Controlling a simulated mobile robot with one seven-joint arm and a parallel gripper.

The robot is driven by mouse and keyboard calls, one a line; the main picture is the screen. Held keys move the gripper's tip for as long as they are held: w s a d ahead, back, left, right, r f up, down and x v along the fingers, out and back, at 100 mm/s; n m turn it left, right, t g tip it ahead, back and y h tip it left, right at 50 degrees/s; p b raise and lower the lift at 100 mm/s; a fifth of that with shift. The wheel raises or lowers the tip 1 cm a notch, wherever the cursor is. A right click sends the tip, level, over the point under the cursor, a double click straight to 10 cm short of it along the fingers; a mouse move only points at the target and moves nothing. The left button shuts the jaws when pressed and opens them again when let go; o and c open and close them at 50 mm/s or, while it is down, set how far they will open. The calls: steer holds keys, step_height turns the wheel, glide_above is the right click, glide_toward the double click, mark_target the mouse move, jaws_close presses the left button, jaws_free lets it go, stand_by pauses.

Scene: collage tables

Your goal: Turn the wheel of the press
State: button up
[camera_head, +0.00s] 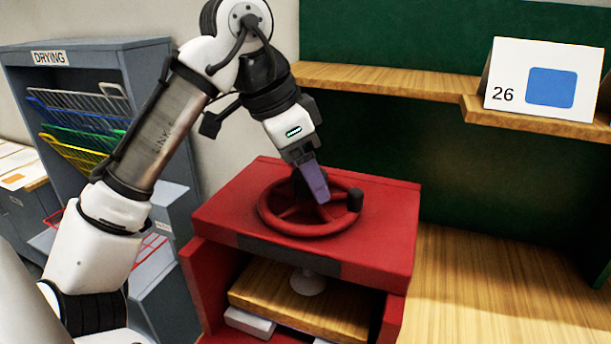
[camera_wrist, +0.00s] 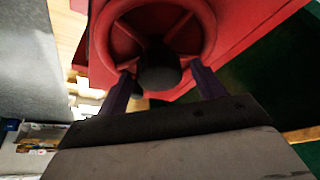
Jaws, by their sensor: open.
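The press (camera_head: 240,205) is a red box with a red spoked wheel (camera_head: 283,226) lying flat on its top. In the wrist view the wheel (camera_wrist: 98,38) fills the top, and my open fingers (camera_wrist: 163,88) lie on either side of a dark rounded part (camera_wrist: 158,68). I cannot tell whether that part is the hub or handle, or whether the fingers touch it.
A wooden board (camera_head: 255,290) lies inside the press under a pale round foot (camera_head: 307,283). A grey drying rack (camera_head: 135,75) with coloured wire shelves stands left. A wooden shelf (camera_head: 390,82) holds a card (camera_head: 508,60) marked 26 with a blue square. The wooden tabletop (camera_head: 490,290) right of the press is clear.

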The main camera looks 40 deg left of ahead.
steer(key=c, duration=1.4)
